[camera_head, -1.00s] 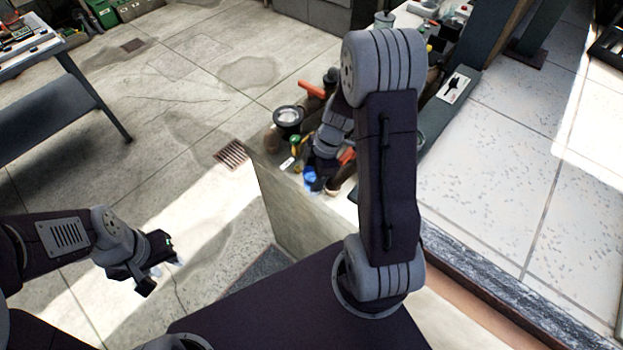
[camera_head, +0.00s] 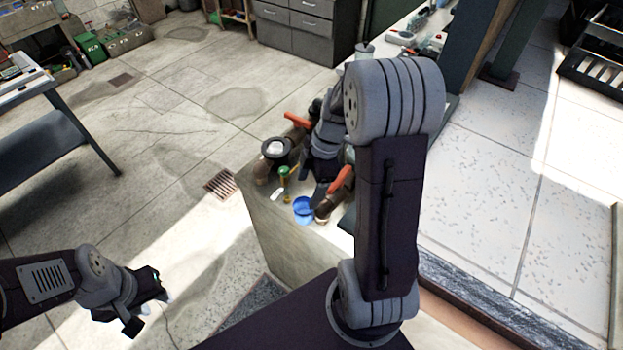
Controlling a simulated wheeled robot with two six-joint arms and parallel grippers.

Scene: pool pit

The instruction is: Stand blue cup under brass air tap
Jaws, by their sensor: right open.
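The blue cup (camera_head: 303,210) stands on the pale ledge (camera_head: 268,215), near its front end. My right gripper (camera_head: 318,188) is just behind and above the cup, partly hidden by pipework; it is open and appears clear of the cup. A small brass-and-green fitting (camera_head: 285,178) rises behind and left of the cup, probably the brass air tap. The cup is beside it, not visibly beneath it. My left gripper (camera_head: 150,312) hangs over the floor at lower left, open and empty.
A brown pipe valve with an orange handle (camera_head: 340,181) is close right of the cup. Floor left of the ledge is clear around a drain grate (camera_head: 220,184).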

